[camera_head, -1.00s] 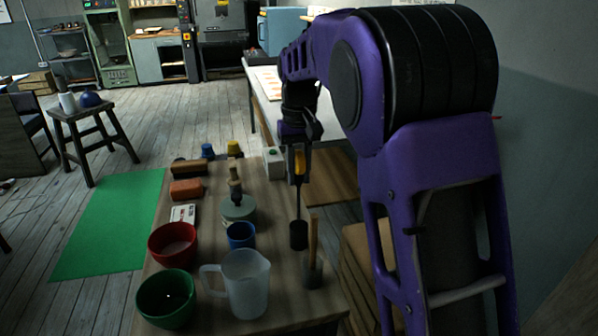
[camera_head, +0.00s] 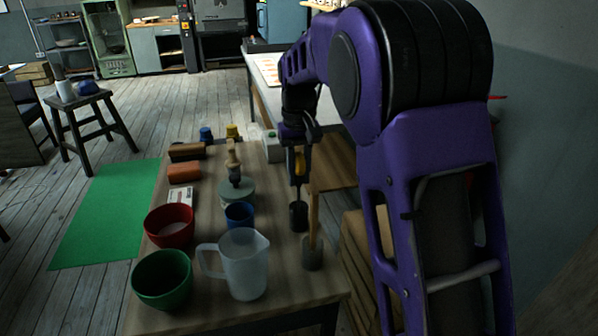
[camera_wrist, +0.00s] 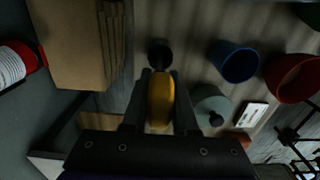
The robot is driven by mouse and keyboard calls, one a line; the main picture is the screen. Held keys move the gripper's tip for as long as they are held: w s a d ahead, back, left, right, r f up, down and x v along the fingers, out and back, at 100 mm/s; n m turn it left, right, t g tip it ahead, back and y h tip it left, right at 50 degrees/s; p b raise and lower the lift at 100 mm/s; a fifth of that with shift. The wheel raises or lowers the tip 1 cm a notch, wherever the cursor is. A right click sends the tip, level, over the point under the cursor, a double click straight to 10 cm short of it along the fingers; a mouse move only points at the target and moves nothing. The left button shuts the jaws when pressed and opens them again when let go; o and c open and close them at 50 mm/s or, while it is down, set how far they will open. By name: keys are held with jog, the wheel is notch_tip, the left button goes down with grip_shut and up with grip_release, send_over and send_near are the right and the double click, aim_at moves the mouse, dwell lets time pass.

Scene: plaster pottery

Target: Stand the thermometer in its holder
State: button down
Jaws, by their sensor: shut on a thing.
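The thermometer (camera_head: 299,165) has a yellow head and a thin dark stem. It hangs upright in my gripper (camera_head: 297,176), which is shut on the yellow head. The head also shows between my fingers in the wrist view (camera_wrist: 160,98). The holder (camera_head: 298,217) is a small black cylinder standing on the wooden table, directly below my gripper. It also shows in the wrist view (camera_wrist: 160,54). The stem's lower part meets the holder's top and its tip is hidden. My gripper is a short way above the holder.
A wooden-handled tool with a grey block (camera_head: 312,252) stands close in front of the holder. A blue cup (camera_head: 240,215), a white jug (camera_head: 244,266), a red bowl (camera_head: 170,226), a green bowl (camera_head: 162,280) and a round grey-green pot (camera_head: 237,193) stand to the left. The table's right edge is close.

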jog(key=c, duration=0.6)
grip_release()
notch_tip(320, 180, up, 17)
jog(key=p, duration=0.4)
jog(key=shift+r, duration=0.2)
jog(key=shift+s, duration=0.1)
